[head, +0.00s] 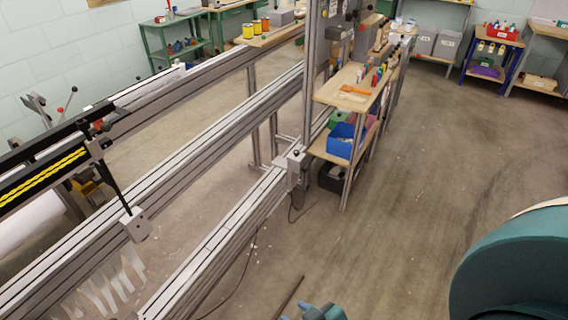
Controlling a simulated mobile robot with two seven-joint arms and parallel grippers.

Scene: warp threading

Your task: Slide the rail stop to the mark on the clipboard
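A grey block with a dark knob (296,169) sits on the nearer aluminium rail (222,236), by its far end. A second grey block (136,226) is at the lower end of a black rod, over the rail further left. I cannot tell for certain which block is the rail stop. I cannot make out a clipboard or a mark on it. Neither gripper's fingers show. Teal parts at the lower right and bottom edge look like my own arm.
A wooden-topped cart (350,92) holds small bottles and, lower down, a blue bin (345,139). Thread spools (257,26) stand on a shelf behind the rails. A thin cable lies beside the near rail. The concrete floor (430,180) on the right is clear.

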